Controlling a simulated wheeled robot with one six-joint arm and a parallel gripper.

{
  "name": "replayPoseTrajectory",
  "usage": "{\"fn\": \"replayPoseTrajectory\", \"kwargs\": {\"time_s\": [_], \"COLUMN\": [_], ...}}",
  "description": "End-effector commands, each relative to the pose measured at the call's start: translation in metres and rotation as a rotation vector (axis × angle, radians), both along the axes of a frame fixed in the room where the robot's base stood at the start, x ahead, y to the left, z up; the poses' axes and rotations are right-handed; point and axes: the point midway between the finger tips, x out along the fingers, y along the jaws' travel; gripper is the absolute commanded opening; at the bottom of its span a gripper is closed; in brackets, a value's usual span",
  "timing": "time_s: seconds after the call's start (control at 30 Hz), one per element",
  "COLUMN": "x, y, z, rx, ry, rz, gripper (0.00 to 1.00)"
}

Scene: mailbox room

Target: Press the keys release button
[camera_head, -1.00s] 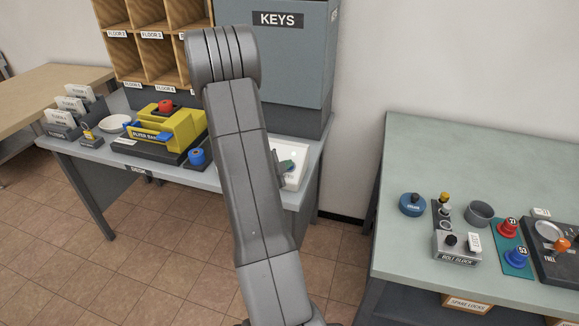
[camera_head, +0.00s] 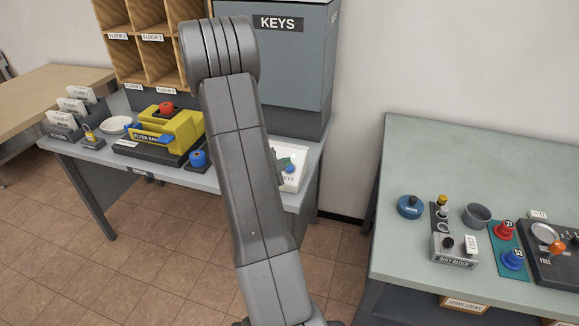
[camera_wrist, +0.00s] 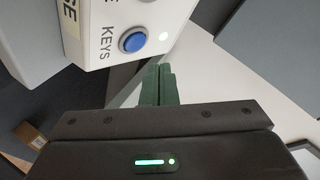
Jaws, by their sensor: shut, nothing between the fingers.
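The keys release button is a round blue button (camera_wrist: 133,40) on a white box (camera_wrist: 90,18) marked KEYS, with a small pale light beside it. In the head view the white box (camera_head: 291,183) sits at the right end of the desk, below the grey KEYS cabinet (camera_head: 285,65), whose front looks closed. My gripper (camera_wrist: 158,70) is shut and empty, its dark green fingertips together. In the wrist view they sit just below and right of the button; I cannot tell the gap in depth. In the head view my arm hides most of the gripper.
On the desk (camera_head: 190,178) left of my arm are a yellow machine (camera_head: 172,130) and a blue-topped knob (camera_head: 198,159). A pale green table (camera_head: 440,150) with several knobs and blocks stands at the right. Open tiled floor lies between.

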Motion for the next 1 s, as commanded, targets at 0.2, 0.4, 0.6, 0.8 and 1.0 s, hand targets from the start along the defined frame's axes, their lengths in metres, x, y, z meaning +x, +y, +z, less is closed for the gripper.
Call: {"fn": "replayPoseTrajectory", "kwargs": {"time_s": [0.2,0.4,0.6,0.8,1.0], "x": [-0.010,-0.014,-0.014,-0.014,-0.014], "y": [0.003,0.004,0.004,0.004,0.004], "z": [0.024,0.029,0.028,0.028,0.029], "rx": [0.001,0.000,0.000,0.000,0.000], "ry": [0.000,0.001,0.001,0.001,0.002], "rz": [0.001,-0.001,-0.001,-0.001,0.002], "gripper": [0.00,0.00,0.00,0.00,0.00]}}
